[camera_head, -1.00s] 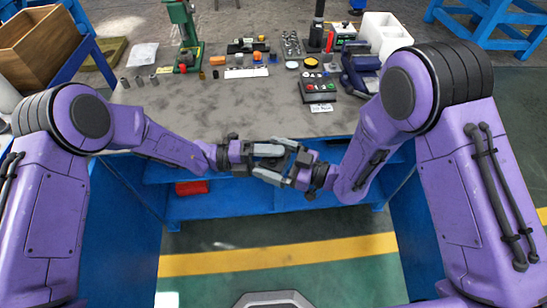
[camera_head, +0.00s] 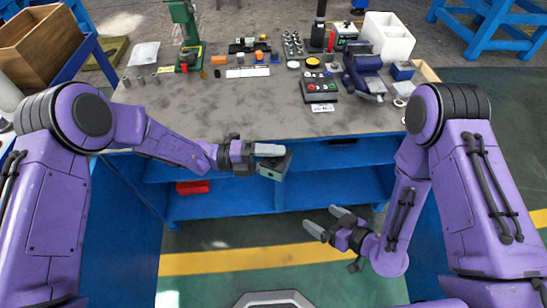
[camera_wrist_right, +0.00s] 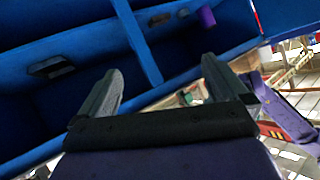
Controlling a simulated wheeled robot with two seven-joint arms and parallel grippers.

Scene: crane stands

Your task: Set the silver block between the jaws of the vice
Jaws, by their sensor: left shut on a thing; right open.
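My left gripper (camera_head: 272,158) is shut on the silver block (camera_head: 277,168), which looks dull grey and tilted, held in front of the bench's front edge. The gripper's fingers partly hide the block. The vice (camera_head: 362,72) is dark blue-violet and stands on the bench top at the right, well apart from the block. The gap between its jaws is not clear at this size. My right gripper (camera_head: 324,221) is open and empty, low in front of the bench. Its two spread fingers also show in the right wrist view (camera_wrist_right: 160,90).
The bench top (camera_head: 220,105) is clear at its front left and middle. A button box (camera_head: 319,88) stands left of the vice, with a white bin (camera_head: 386,36) behind. A blue box (camera_head: 402,71) sits right of the vice. A green stand (camera_head: 186,30) rises at back left.

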